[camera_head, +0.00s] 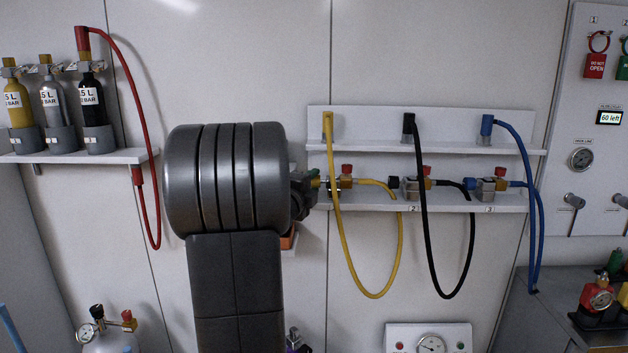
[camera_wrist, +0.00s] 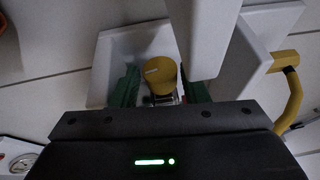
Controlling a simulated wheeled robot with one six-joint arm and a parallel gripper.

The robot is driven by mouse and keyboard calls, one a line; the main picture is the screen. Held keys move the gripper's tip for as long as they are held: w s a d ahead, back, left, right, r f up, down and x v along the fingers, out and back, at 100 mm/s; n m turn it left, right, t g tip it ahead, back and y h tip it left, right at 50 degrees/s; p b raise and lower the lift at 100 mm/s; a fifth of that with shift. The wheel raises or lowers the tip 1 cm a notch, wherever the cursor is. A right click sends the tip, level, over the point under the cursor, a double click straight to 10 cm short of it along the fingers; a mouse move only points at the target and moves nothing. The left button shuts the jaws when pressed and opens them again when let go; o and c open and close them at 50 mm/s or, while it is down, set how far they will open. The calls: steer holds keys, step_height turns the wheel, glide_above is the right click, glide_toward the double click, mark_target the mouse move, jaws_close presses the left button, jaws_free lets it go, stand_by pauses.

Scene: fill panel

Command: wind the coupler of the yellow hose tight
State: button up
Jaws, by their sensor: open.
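The yellow hose (camera_head: 398,245) hangs in a loop from a yellow end piece on the upper ledge to the left fitting on the lower shelf. Gaps to the pads show; contact cannot be told.
Black (camera_head: 471,245) and blue (camera_head: 540,235) hoses hang to the right on the same white shelf (camera_head: 455,202). A red hose (camera_head: 135,90) and several cylinders stand at left. A panel display (camera_head: 609,118) reads "60 left". The ledge stands close beside my gripper.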

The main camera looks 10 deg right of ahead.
steer(key=shift+w+d, duration=0.45)
steer(key=shift+w, duration=0.05)
steer(key=c, duration=0.7)
steer(key=b, duration=0.4)
steer(key=shift+f+h, duration=0.3)
steer(key=shift+h, duration=0.1)
steer(key=shift+r+m+t+b, duration=0.15)
steer(key=shift+m+t+b, duration=0.25)
steer(key=shift+b, duration=0.75)
steer(key=shift+r, duration=0.15)
steer(key=o, duration=0.7)
